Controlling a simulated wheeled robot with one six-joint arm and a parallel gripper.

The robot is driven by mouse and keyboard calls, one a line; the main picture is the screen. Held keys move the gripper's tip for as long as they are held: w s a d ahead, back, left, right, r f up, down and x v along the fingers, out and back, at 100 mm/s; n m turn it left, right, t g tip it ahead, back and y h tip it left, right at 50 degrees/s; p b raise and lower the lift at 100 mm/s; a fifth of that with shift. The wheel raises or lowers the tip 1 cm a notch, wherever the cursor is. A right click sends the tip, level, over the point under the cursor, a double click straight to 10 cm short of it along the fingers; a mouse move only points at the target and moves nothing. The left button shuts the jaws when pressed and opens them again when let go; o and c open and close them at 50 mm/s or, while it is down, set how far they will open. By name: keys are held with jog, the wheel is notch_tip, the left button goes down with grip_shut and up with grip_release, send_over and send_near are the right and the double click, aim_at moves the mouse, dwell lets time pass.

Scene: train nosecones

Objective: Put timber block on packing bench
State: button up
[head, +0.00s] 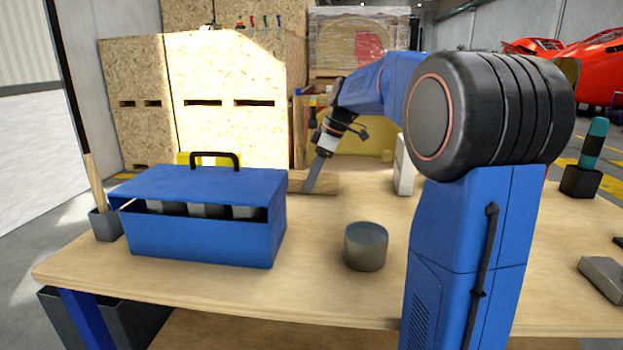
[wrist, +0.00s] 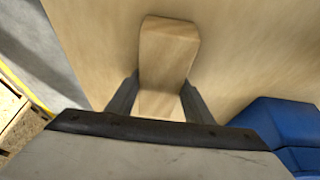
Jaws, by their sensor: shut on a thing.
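The timber block (wrist: 166,55) is a pale wooden piece with a rounded far end. In the wrist view it lies between the two fingers of my gripper (wrist: 157,100), which is shut on it. In the head view the timber block (head: 325,182) shows behind the blue toolbox, at the back of the wooden bench (head: 310,290). My gripper (head: 313,185) points down at it there. The toolbox hides the block's left part. I cannot tell whether the block touches the bench top or is slightly above it.
The blue toolbox (head: 205,225) with a black handle stands left of the gripper. A grey cylindrical tin (head: 366,247) stands on the bench's middle. A white upright item (head: 404,165) is right of the block. A grey pot (head: 105,224) stands at the left edge. Front bench areas are clear.

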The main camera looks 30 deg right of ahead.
jog(key=o, duration=1.3)
jog(key=v, duration=1.1)
jog(key=shift+r, duration=0.2)
jog(key=shift+s+d+r, duration=0.1)
jog(key=shift+r, duration=0.25)
